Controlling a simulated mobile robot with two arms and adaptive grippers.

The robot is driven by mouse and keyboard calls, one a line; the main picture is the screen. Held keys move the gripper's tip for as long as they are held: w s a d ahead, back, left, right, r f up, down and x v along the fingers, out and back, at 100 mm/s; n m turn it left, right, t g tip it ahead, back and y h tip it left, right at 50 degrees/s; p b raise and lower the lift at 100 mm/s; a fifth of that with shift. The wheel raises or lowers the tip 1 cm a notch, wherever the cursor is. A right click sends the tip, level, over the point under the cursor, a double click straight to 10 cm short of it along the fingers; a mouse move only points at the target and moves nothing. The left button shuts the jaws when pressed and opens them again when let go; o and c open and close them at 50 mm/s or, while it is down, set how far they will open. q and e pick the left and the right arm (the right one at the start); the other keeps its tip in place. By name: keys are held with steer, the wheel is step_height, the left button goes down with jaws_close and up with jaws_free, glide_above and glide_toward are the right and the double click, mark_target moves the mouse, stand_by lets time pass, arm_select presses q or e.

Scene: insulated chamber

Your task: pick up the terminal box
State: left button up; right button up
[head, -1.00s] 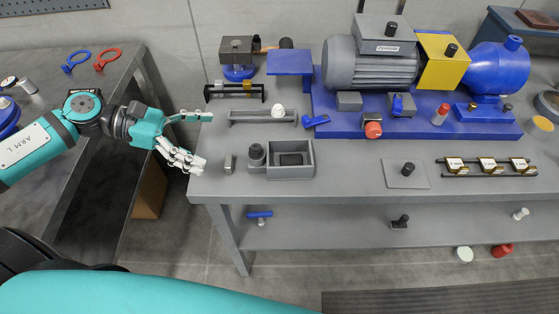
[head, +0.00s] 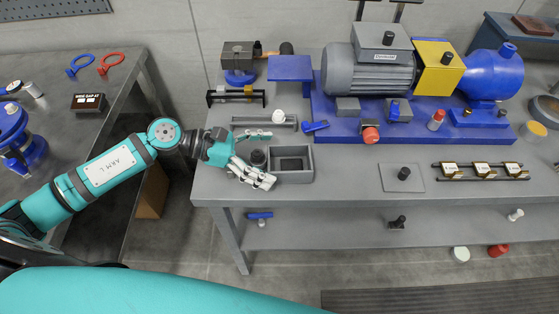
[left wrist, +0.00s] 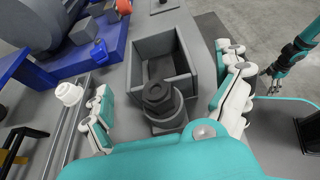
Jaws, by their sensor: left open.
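The grey box with a pale label and black knob (head: 382,37) on top of the large motor looks like the terminal box; its label is too small to read. My left gripper (head: 262,158) is open, low over the bench's left end, well to the left of that box and apart from it. Its fingers spread around a dark round piece with a nut-like top (left wrist: 160,97), beside an open grey bin (head: 309,176); I cannot tell whether they touch it. A teal arm with a small gripper (left wrist: 273,70), seemingly my right, shows in the left wrist view, too small to read.
The grey motor (head: 350,72), yellow guard (head: 437,68) and blue pump (head: 492,72) stand on a blue base. A rail with several brass-coloured pieces (head: 480,171) lies at right. A side bench (head: 60,125) stands at left.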

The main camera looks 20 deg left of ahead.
mark_target(280, 169)
arm_select(q)
steer(key=x, duration=0.3)
steer(key=shift+w+d+p, duration=0.2)
steer(key=shift+d+p, duration=0.1)
steer(key=shift+p, duration=0.1)
steer(key=c, duration=1.3)
